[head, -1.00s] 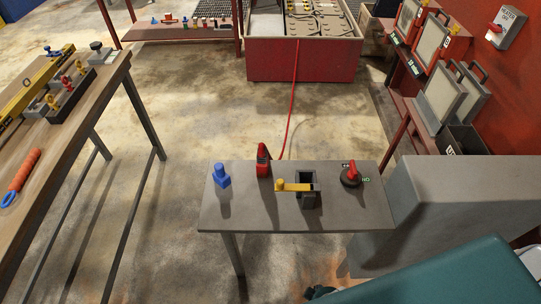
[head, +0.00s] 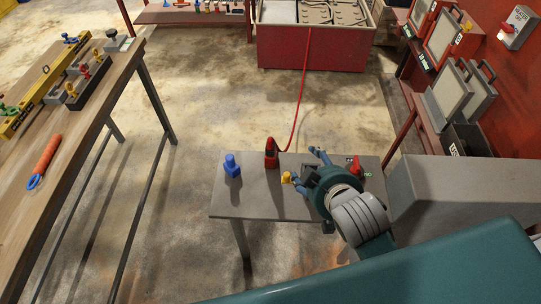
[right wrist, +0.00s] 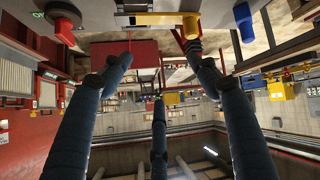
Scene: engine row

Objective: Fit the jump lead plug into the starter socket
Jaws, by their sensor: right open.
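The red jump lead plug (head: 271,155) stands upright on the small grey table (head: 240,202), with its red lead running back from it. A dark box with a yellow lever (head: 286,177), likely the starter socket, is mostly hidden behind my right gripper. The lever also shows in the right wrist view (right wrist: 165,19). My right gripper (head: 308,170) is open and empty, its fingers spread over the table to the right of the plug. In the right wrist view its fingers (right wrist: 160,58) stand well apart, with a bit of red behind one tip. My left gripper is not in view.
A blue piece (head: 232,165) stands left of the plug. A red rotary knob (head: 355,165) is at the table's right. The red lead runs to a red battery crate (head: 315,52). A wooden bench (head: 75,135) stands left. A grey block (head: 460,190) adjoins the table's right.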

